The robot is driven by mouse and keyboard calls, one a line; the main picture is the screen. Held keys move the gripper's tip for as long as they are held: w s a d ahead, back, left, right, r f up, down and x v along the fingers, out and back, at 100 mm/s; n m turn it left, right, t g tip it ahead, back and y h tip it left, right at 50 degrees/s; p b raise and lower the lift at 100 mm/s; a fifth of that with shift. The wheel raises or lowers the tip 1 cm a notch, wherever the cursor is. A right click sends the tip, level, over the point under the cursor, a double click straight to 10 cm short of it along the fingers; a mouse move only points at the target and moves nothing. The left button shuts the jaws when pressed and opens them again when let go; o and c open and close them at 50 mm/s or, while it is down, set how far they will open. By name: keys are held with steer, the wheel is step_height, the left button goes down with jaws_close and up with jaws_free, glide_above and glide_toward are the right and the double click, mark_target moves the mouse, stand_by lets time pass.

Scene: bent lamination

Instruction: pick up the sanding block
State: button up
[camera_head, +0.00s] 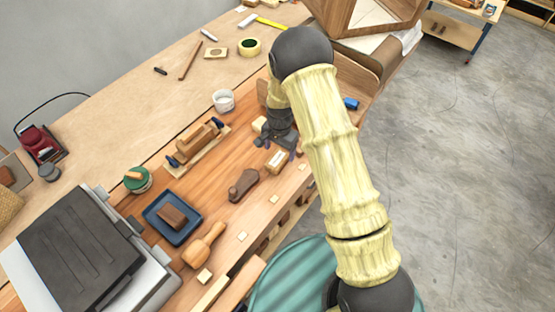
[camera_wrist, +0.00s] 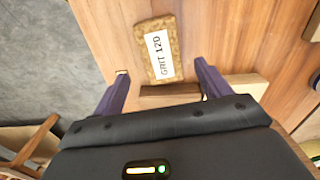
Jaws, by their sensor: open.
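The sanding block is a small cork-brown block with a white "GRIT 120" label; it lies on the wooden bench in the wrist view (camera_wrist: 154,72) and the head view (camera_head: 277,161). My gripper (camera_wrist: 163,84) is open, its two dark purple fingers spread wide. In the wrist view the block appears mostly beyond the fingertips, its near end roughly between them. In the head view my gripper (camera_head: 276,142) is just behind the block. A dark brown wooden strip (camera_wrist: 170,94) shows between the fingers; I cannot tell whether it touches the block.
A dark wooden tool (camera_head: 243,185) lies left of the block. Farther left are a mallet (camera_head: 205,244), a blue tray (camera_head: 153,219) holding a brown block, and a wooden clamp-like tool (camera_head: 196,142). A white cup (camera_head: 224,100) stands behind. The bench's front edge is close.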

mark_target(277, 159)
steer(key=shift+s+a+f+p, duration=0.1)
steer(key=shift+s+f+p, duration=0.05)
steer(key=shift+f+p, duration=0.3)
steer(key=shift+s+a+f+p, duration=0.15)
steer(key=shift+f+p, duration=0.4)
steer(key=shift+f, duration=0.55)
steer(key=shift+w+a+f+p, duration=0.1)
steer(key=shift+f+p, duration=0.45)
steer(key=shift+f, duration=0.5)
steer(key=shift+c, duration=0.5)
steer(key=c, duration=1.1)
steer(key=shift+o, duration=0.2)
steer(key=shift+r, duration=0.15)
step_height(277, 159, up, 10)
steer(key=b, duration=0.3)
steer(key=shift+b, duration=0.35)
